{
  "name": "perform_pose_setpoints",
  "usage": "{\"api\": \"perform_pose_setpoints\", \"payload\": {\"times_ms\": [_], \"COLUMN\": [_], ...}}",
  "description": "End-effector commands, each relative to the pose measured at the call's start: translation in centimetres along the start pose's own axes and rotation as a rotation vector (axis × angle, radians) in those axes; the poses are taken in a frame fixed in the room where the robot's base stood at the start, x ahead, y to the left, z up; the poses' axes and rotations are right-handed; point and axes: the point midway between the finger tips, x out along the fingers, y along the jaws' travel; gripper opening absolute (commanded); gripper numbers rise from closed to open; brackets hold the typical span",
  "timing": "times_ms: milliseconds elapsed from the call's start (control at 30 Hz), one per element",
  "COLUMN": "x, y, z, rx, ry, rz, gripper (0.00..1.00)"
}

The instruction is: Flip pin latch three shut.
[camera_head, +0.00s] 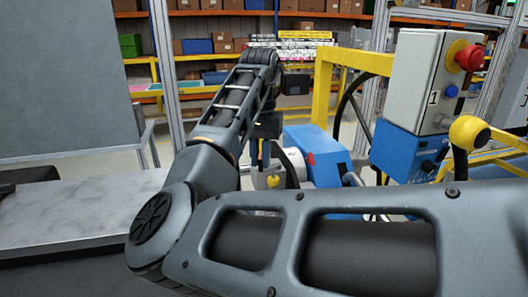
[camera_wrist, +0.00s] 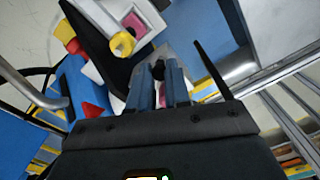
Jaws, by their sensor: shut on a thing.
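My gripper (camera_wrist: 160,88) is shut, with its two blue-grey fingers close together on a small dark part (camera_wrist: 158,70), which I take to be the pin latch. Most of that part is hidden between the fingertips, and its number cannot be read. In the head view my gripper (camera_head: 262,155) points down beside a blue housing (camera_head: 318,150), and the latch is too small or hidden to make out there. A yellow knob (camera_wrist: 122,44) on a pale plate sits just beyond the fingers, apart from them.
The blue housing bears a red triangle (camera_wrist: 92,109), close to my gripper. A grey control box (camera_head: 420,80) with a red button stands at the right, near a yellow frame (camera_head: 322,90) and black cables. A grey table (camera_head: 70,212) lies at the left, its visible top mostly clear.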

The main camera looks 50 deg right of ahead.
Motion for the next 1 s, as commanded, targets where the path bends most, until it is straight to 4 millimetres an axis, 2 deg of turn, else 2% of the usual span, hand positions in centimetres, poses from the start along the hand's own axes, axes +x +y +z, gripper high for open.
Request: {"api": "perform_pose_setpoints", "payload": {"times_ms": [400,1000], "x": [-0.1,-0.1], "y": [-0.9,-1.1], "z": [-1.1,-1.4], "rx": [0.243,0.299], "ry": [0.000,0.002], "rz": [0.000,-0.002], "gripper": [0.00,0.00]}}
